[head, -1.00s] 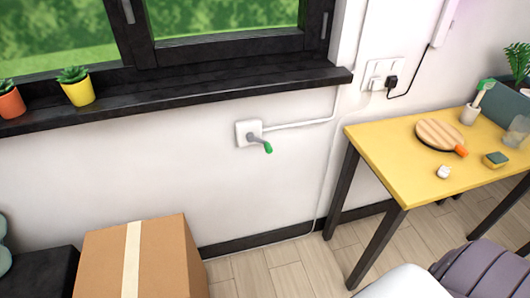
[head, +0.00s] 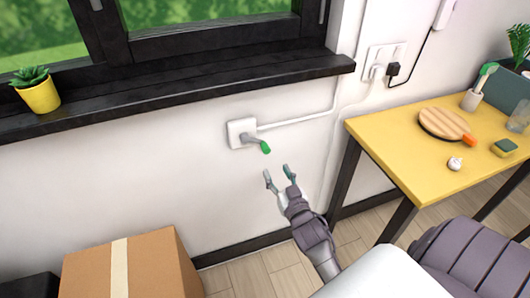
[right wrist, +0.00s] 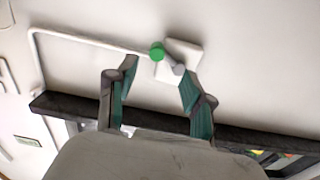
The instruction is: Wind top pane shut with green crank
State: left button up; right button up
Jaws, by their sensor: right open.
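The crank with a green knob (head: 265,147) and a grey arm sits on a white wall plate (head: 241,132) below the window sill. In the right wrist view the green knob (right wrist: 157,51) shows just beyond and between my fingertips, with the wall plate (right wrist: 183,58) behind it. My right gripper (head: 280,175) is open and empty, a little below and to the right of the knob, apart from it. It also shows in the right wrist view (right wrist: 158,78). The dark-framed window (head: 215,20) is only partly in view; its top pane is out of frame. My left gripper is not in view.
The dark sill (head: 190,90) juts out above the crank and holds a yellow plant pot (head: 40,97). A cardboard box (head: 130,270) stands at lower left. A yellow table (head: 395,150) with several items is at right. The wall around the crank is clear.

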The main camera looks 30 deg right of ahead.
aim_at(265, 153)
jog(key=x, duration=1)
jog(key=shift+w, duration=0.15)
grip_shut()
